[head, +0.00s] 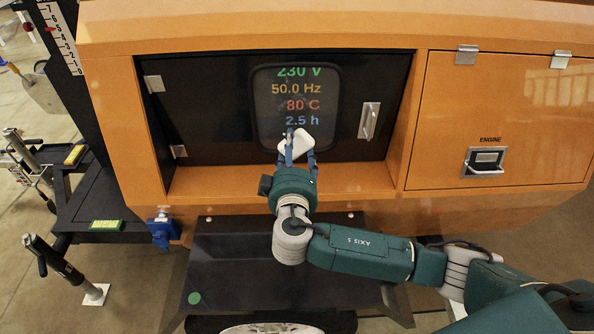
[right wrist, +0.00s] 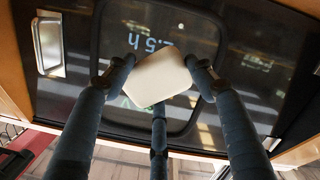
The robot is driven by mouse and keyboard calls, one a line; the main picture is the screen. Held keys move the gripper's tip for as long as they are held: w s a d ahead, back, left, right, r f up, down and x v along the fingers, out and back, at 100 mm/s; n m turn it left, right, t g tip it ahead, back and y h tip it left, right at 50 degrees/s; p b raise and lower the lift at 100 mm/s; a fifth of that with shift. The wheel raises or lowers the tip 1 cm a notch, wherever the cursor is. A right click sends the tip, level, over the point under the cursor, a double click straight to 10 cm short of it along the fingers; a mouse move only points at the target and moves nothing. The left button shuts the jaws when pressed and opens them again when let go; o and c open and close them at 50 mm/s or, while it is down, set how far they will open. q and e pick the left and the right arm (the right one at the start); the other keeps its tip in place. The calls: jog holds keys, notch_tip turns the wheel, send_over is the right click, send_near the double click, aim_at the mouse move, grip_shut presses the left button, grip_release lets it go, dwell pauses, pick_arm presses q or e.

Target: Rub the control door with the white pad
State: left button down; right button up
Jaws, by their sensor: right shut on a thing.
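The control door (head: 220,100) is a dark panel set in the orange housing, with a window showing coloured readings, hinges on its left and a silver handle (head: 369,120) on its right. My right gripper (head: 296,150) is in front of the lower part of the window, shut on the white pad (head: 296,143). In the right wrist view the pad (right wrist: 160,76) sits between the blue fingers, in front of the door's window (right wrist: 185,30). I cannot tell whether the pad touches the door. My left gripper is not in view.
An orange engine door (head: 480,120) with a latch (head: 484,161) is to the right. A black step or fender (head: 280,270) lies below the housing. A blue clamp (head: 163,232) is at the lower left. A jack stand (head: 65,265) stands on the floor at left.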

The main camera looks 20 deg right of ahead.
aim_at(289, 118)
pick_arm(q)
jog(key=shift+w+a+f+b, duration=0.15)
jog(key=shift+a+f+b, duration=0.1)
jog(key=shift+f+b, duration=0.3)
pick_arm(e)
jog(key=shift+t, duration=0.8)
jog(key=shift+w+r, duration=0.35)
jog(key=shift+w, duration=0.55)
jog(key=shift+w+r, duration=0.3)
jog(key=shift+w, duration=0.65)
jog(key=shift+w+r, duration=0.35)
jog(key=shift+w, duration=0.55)
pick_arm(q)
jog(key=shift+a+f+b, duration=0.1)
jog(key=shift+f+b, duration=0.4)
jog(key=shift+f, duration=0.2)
pick_arm(e)
jog(key=shift+x, duration=0.9)
jog(key=shift+d, duration=0.15)
